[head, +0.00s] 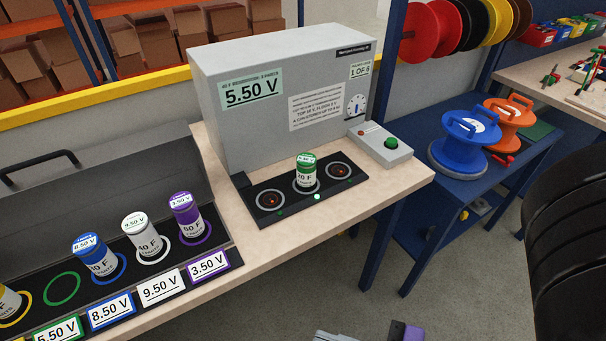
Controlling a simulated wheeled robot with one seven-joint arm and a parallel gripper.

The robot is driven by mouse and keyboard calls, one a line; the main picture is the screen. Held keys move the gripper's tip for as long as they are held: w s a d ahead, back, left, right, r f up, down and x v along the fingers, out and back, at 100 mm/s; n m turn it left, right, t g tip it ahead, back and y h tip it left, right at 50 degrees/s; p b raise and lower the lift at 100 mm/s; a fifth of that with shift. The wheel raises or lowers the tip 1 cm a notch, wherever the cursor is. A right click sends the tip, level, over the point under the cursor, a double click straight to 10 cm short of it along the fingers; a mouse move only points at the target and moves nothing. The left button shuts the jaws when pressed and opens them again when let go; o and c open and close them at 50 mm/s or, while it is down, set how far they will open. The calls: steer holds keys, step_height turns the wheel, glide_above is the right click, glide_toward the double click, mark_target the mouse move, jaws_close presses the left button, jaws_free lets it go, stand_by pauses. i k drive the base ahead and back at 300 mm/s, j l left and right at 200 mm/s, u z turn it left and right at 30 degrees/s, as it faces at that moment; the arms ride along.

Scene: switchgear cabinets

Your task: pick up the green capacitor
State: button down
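The green capacitor (306,176) is a white can with a green top and a "0 F" label partly turned away. It stands upright in the middle socket of a black three-socket strip (262,222), in front of a grey tester box (222,122) reading 5.50 V. A green light shines in front of that socket. The sockets on either side hold no can and show red centres. A grey and dark piece at the bottom edge, seemingly part of my gripper (368,335), is apart from the capacitor. Its fingertips are cut off, so its opening cannot be told.
A black tray at left holds yellow, blue (92,256), white (141,236) and purple (185,215) capacitors. Its green ring (62,289) is empty. A small box with a green button (391,143) stands right of the strip. A blue trolley (470,175) with spools is further right.

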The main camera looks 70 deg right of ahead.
mark_target(306, 162)
steer(key=z, duration=0.45)
steer(key=j+z, duration=0.15)
steer(key=z, duration=0.3)
steer(key=i+j+z, duration=0.1)
steer(key=z, duration=0.8)
steer(key=j+z, duration=0.15)
steer(key=z, duration=0.3)
steer(key=k+j+z, duration=0.15)
steer(key=j+z, duration=0.2)
steer(key=k+j+z, duration=0.15)
steer(key=j+z, duration=0.2)
steer(key=k+j+z, duration=0.25)
steer(key=j+z, duration=0.15)
steer(key=k+j, duration=0.55)
steer(key=i+j+z, duration=0.05)
steer(key=j, duration=0.1)
